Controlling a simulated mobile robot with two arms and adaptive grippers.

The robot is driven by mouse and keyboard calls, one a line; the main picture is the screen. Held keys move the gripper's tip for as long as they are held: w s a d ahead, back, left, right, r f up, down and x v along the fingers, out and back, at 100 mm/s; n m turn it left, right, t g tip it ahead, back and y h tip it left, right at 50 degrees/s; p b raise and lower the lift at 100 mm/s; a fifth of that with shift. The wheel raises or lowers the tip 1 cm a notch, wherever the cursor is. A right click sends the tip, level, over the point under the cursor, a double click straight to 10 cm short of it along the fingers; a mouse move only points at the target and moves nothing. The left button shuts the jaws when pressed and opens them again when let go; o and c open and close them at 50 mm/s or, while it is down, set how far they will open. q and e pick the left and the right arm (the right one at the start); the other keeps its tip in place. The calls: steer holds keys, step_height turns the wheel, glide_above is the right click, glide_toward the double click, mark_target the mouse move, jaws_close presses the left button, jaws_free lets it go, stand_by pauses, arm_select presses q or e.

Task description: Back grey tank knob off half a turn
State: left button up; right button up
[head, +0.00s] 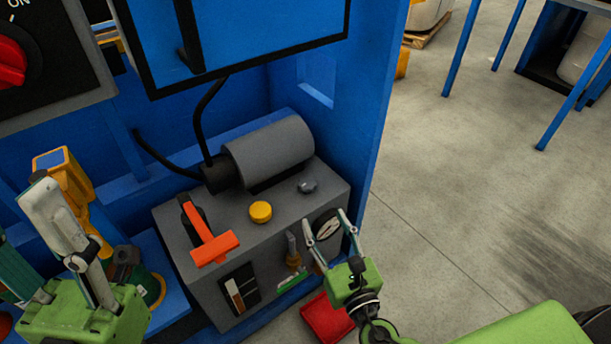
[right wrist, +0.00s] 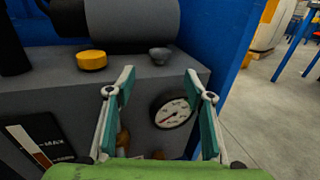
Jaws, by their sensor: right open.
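The small grey knob (head: 307,186) sits on top of the grey tank box (head: 225,215), near its right end. In the right wrist view the knob (right wrist: 160,55) shows just beyond and between my fingertips, with nothing touching it. My right gripper (head: 325,222) is open and empty, in front of the box near its round gauge (right wrist: 173,112). My left gripper (head: 72,245) is at the lower left, left of the box; its finger opening is not clear.
A yellow knob (head: 260,212) and an orange-red lever (head: 213,247) stand left of the grey knob. A grey cylinder (head: 270,150) lies behind it. A blue panel wall (head: 365,110) rises to the right. A red block (head: 327,318) lies below; open floor extends right.

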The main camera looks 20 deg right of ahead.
mark_target(311, 191)
steer(key=w+b, duration=0.1)
steer(key=w, duration=1.2)
steer(key=shift+w+a, duration=0.15)
steer(key=shift+w, duration=0.05)
steer(key=c, duration=1)
